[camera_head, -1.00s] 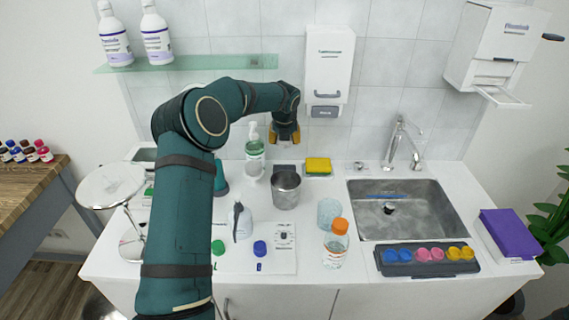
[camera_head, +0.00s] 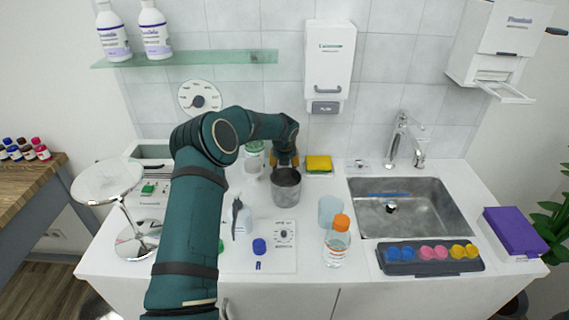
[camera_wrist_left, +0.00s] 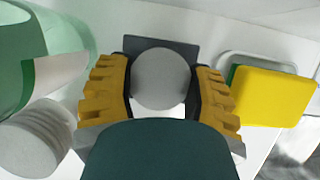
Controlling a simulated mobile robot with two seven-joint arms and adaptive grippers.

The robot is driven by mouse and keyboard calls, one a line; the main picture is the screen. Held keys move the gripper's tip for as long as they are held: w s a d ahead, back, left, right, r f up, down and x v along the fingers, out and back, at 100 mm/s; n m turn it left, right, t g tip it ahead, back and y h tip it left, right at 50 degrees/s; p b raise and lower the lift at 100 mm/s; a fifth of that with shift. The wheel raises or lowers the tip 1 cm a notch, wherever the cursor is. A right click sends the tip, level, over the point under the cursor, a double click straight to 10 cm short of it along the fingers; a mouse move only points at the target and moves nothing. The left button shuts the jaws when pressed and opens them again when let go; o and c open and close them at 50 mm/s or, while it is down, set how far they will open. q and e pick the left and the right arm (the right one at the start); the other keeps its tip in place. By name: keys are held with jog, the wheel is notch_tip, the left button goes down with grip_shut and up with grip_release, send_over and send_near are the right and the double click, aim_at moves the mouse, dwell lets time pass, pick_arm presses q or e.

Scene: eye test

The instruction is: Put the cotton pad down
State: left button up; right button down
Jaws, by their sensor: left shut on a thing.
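My left gripper (camera_head: 284,160), with yellow fingers, is low over the counter behind the steel cup (camera_head: 286,190). In the left wrist view the gripper (camera_wrist_left: 162,88) is shut on a round, pale grey cotton pad (camera_wrist_left: 161,78), with one finger at each side. A dark square plate (camera_wrist_left: 190,46) lies under and behind the pad. I cannot tell whether the pad touches it. A stack of similar round discs (camera_wrist_left: 35,140) stands at the lower left of the wrist view. In the head view the held pad is hidden. My right gripper is not in view.
A yellow and green sponge (camera_head: 319,164) lies just right of the gripper. A green soap bottle (camera_head: 254,150) stands left of it. A glass (camera_head: 329,208) and an orange-capped bottle (camera_head: 337,245) stand front right, near the sink (camera_head: 440,208).

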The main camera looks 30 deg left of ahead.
pick_arm(q)
jog(key=shift+f, duration=0.25)
jog(key=shift+f, duration=0.15)
jog(key=o, duration=1.2)
jog(key=shift+r, duration=0.35)
jog(key=p+v, duration=0.1)
jog(key=v, duration=1.1)
jog(key=shift+w+r+p, duration=0.1)
jog(key=shift+p, duration=0.3)
